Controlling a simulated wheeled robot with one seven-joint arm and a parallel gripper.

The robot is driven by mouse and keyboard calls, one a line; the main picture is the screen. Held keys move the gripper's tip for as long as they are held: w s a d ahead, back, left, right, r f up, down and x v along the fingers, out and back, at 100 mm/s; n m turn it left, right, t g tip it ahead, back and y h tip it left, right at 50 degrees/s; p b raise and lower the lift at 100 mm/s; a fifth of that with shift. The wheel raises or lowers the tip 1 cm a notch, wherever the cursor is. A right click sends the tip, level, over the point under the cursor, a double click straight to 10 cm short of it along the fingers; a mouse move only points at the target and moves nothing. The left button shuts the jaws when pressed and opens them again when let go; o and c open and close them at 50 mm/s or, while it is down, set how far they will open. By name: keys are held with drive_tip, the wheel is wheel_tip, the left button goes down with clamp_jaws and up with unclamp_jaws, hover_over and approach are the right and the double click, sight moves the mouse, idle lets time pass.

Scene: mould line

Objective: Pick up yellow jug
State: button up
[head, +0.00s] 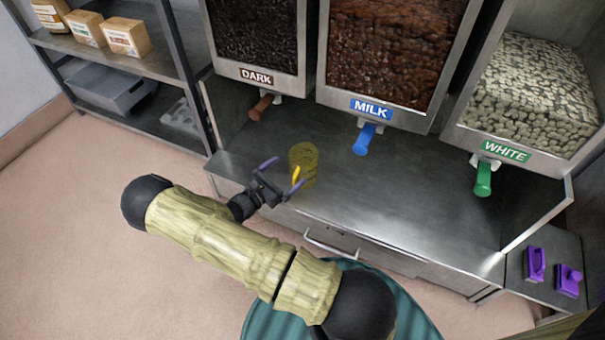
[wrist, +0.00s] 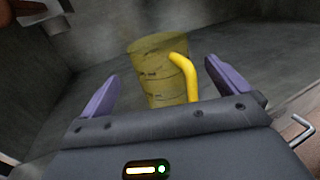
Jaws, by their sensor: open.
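The yellow jug (head: 304,158) is translucent and stands upright on the steel counter (head: 400,205), below and between the DARK and MILK dispensers. Its solid yellow handle (head: 296,175) faces my gripper. My gripper (head: 283,170) is open, with its two purple fingers pointing at the jug from the near side. In the wrist view the jug (wrist: 155,70) stands just beyond and between the two fingers (wrist: 168,88), and its handle (wrist: 187,78) is close to the right finger. I cannot tell whether a finger touches the handle.
The dispensers have a brown (head: 262,107), a blue (head: 365,138) and a green lever (head: 483,178) hanging over the counter. A drawer handle (head: 332,243) juts from the front. A shelf rack (head: 185,70) stands at left. Two purple items (head: 552,272) lie at right.

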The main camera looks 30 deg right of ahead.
sight(293, 168)
drive_tip(key=shift+w+d+f+b, duration=0.15)
drive_tip(key=shift+d+f+b, duration=0.05)
drive_tip(key=shift+d+b, duration=0.35)
drive_tip(key=b+x, duration=0.3)
drive_tip(key=shift+w+d, duration=0.2)
drive_tip(key=shift+d, duration=0.05)
drive_tip(key=shift+d+r, duration=0.1)
drive_tip(key=shift+d, duration=0.1)
drive_tip(key=c, duration=0.9)
